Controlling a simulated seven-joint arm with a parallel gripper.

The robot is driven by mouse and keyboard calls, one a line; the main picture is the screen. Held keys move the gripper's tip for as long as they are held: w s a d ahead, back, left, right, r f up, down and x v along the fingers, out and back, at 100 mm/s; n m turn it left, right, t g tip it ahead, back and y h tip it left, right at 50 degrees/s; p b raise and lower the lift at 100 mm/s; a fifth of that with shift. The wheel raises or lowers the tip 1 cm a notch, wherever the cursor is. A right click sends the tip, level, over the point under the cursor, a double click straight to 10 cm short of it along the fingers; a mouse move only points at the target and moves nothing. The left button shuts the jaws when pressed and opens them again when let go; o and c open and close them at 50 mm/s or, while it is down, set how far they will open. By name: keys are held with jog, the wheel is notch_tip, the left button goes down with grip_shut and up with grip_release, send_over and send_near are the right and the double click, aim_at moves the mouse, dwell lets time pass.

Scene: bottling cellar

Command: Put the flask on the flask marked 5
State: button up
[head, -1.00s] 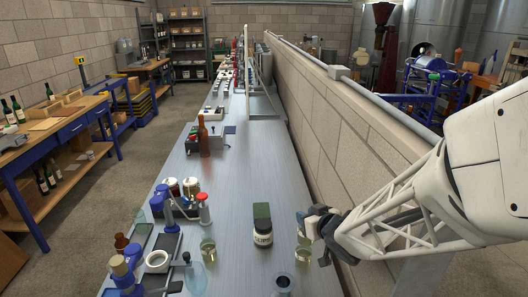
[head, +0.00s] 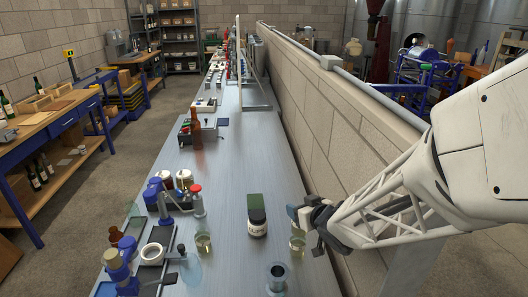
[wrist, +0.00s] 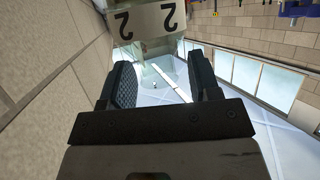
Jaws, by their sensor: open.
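My gripper (head: 304,224) is at the right edge of the long bench in the head view, with its fingers apart. A glass flask with yellowish liquid (head: 297,244) stands on the bench close by its fingers. In the wrist view, my gripper (wrist: 162,78) is open, and a pale label with the number 2 (wrist: 145,20) on a glass flask (wrist: 150,50) shows just past the fingertips, towards the top. I cannot tell whether the fingers touch it. Another flask with yellowish liquid (head: 203,243) stands further left. I cannot read a 5 anywhere.
A grey cylinder (head: 276,279) is at the near edge. A clear conical vessel (head: 189,268) and blue-handled tools (head: 163,198) crowd the left. A block wall (head: 330,130) runs along the right.

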jog(key=shift+r, duration=0.1)
jog(key=shift+s+r, duration=0.1)
jog(key=shift+r, duration=0.05)
jog(key=v, duration=0.7)
jog(key=shift+s+d+r, duration=0.1)
jog(key=shift+d, duration=0.1)
dwell(0.5)
jog(key=s+d+r+m+g+h, duration=0.3)
jog(key=s+d+r+m+h, duration=0.15)
jog(key=s+r+h, duration=0.2)
jog(key=s+a+r+g, duration=0.1)
jog(key=s+a+g, duration=0.1)
jog(key=s, duration=0.4)
jog(key=s+a+r+g+y, duration=0.1)
jog(key=s+a+g, duration=0.2)
jog(key=s+g, duration=0.2)
jog(key=s, duration=0.2)
jog(key=shift+s+r, duration=0.35)
jog(key=shift+r, duration=0.05)
